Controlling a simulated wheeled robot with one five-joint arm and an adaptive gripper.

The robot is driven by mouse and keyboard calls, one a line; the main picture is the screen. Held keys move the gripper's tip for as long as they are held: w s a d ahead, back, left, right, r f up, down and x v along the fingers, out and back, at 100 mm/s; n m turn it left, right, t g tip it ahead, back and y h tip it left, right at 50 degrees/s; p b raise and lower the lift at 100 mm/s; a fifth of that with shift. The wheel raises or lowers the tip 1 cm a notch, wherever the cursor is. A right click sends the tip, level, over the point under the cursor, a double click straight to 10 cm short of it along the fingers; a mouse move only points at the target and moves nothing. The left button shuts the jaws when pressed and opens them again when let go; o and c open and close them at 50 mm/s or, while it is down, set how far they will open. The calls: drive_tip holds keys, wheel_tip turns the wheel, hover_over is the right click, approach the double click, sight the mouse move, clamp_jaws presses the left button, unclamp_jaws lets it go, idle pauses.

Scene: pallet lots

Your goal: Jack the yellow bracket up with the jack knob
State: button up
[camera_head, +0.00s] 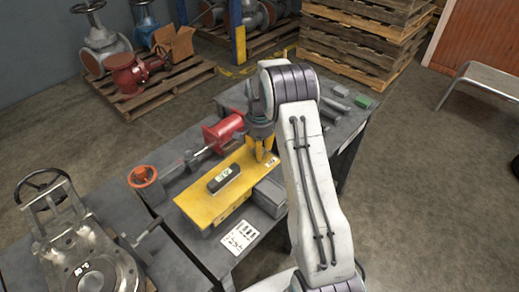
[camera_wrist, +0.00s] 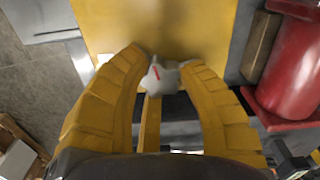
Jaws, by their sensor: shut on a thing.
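The yellow bracket (camera_head: 200,203) lies on the grey bench in the head view; its flat plate also fills the top of the wrist view (camera_wrist: 165,22). A small black level (camera_head: 223,180) with a pale green window rests on it. My gripper (camera_head: 266,158) points down at the bracket's far right end. In the wrist view its yellow fingers (camera_wrist: 162,62) are shut on the jack knob (camera_wrist: 160,77), a pale grey lobed knob with a red mark, one finger on each side. The head view hides the knob behind my fingers. The jack's body beneath the knob is not clear.
A red cylinder (camera_head: 224,132) with a rod and an orange handwheel (camera_head: 142,176) lies left of the bracket. A grey block (camera_head: 270,196) sits close on its right, a white printed card (camera_head: 240,237) in front. A large grey valve (camera_head: 85,262) stands at the front left.

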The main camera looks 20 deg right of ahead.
drive_tip(key=shift+s+f, duration=0.1)
drive_tip(key=shift+f, duration=0.1)
drive_tip(key=o, duration=1.2)
drive_tip(key=shift+r, duration=0.1)
wheel_tip(320, 180, up, 12)
drive_tip(key=shift+f, duration=0.1)
idle(0.5)
